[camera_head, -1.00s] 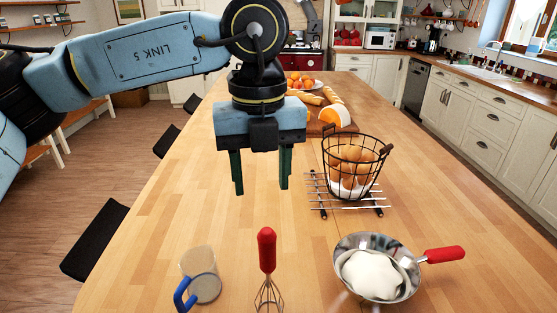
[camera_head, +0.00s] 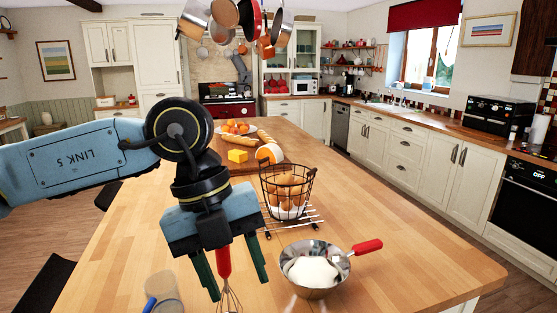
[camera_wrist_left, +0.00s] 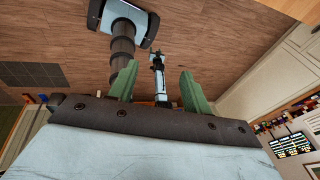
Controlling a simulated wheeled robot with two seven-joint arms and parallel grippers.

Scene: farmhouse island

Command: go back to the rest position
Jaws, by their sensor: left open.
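My left gripper (camera_head: 232,274) is in the head view, pointing down over the near left part of the wooden island, with its two green fingers apart and nothing between them. The fingers overlap the red handle of the whisk (camera_head: 224,262) in the picture; I cannot tell how far above it they are. In the left wrist view the gripper's fingers (camera_wrist_left: 158,85) are spread and empty, with the wooden floor and parts of my own body behind them.
On the island (camera_head: 400,245) stand a wire basket of eggs (camera_head: 287,190), a metal bowl with a red handle (camera_head: 312,270) holding something white, and a clear cup with a blue handle (camera_head: 163,290). A board with bread and cheese (camera_head: 237,156) is farther back. The island's right side is clear.

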